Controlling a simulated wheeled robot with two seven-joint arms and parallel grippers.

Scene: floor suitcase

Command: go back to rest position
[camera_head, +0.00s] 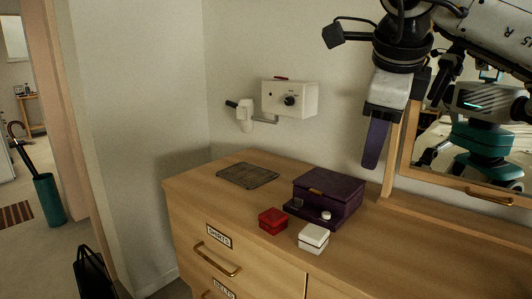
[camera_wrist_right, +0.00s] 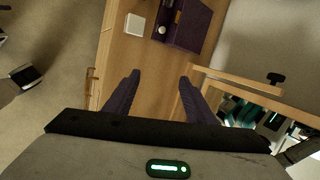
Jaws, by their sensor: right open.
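My right gripper (camera_head: 376,145) hangs in the air at the upper right of the head view, above and behind the dark purple box. Its purple fingers point down. In the right wrist view my right gripper (camera_wrist_right: 160,78) is open, with nothing between its two fingers; the dresser top (camera_wrist_right: 150,75) shows between and beyond them. The purple box (camera_head: 328,192) sits closed on the dresser (camera_head: 225,192), with a small round white item on its front ledge. My left gripper is in neither view.
A red box (camera_head: 272,220) and a white box (camera_head: 313,238) stand before the purple box. A dark flat mat (camera_head: 247,175) lies at the dresser's back left. A wall unit (camera_head: 290,98) and a wood-framed mirror (camera_head: 403,150) stand behind. A teal umbrella stand (camera_head: 49,199) is at left.

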